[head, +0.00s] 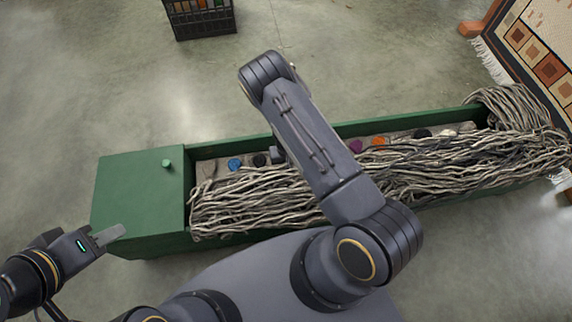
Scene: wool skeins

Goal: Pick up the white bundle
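A small whitish bundle (466,128) lies in the far-right part of a long green trough (140,190), behind the tangled grey-white strands. It is small in the head view and partly covered. My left gripper (108,236) is at the trough's left front corner, far from the bundle. Its fingers show edge-on, so I cannot tell whether they are apart. My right arm reaches up across the trough. Its gripper is hidden behind the arm or too unclear to make out.
A row of bundles lies along the trough's back: blue (235,164), black (259,160), purple (355,146), orange (379,141) and another black one (422,133). Strands (250,200) fill the front. A dark crate (203,22) and a patterned rug (545,55) stand beyond open floor.

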